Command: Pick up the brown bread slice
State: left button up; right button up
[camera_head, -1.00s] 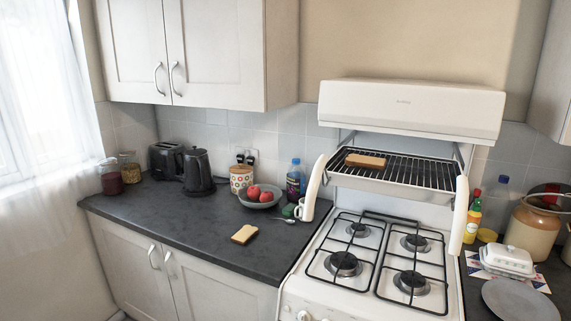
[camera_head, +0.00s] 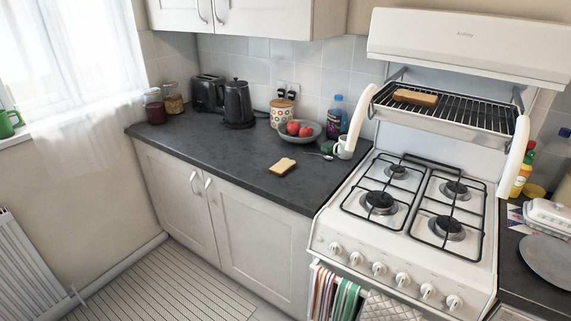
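One bread slice (camera_head: 414,97) lies flat on the wire rack of the raised grill, toward its left side; its visible face is brown. Another bread slice (camera_head: 282,166) lies flat on the dark counter near its front edge; it has a paler face and a brown crust.
The grill rack (camera_head: 470,112) sits above the stove's burners (camera_head: 380,203), between white side arms. A bowl of red fruit (camera_head: 300,130), a mug (camera_head: 344,147), a kettle (camera_head: 238,104) and a toaster (camera_head: 207,93) stand behind the counter slice. The counter's front left is clear.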

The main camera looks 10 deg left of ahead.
aim_at(284, 166)
jog(key=i+j, duration=0.2)
jog(key=j, duration=0.2)
jog(key=i+j+z, duration=0.1)
jog(key=j, duration=0.25)
jog(key=i+j, duration=0.25)
jog(key=j, duration=0.15)
jog(key=i+j+z, duration=0.1)
jog(key=j, duration=0.3)
jog(key=i, duration=0.1)
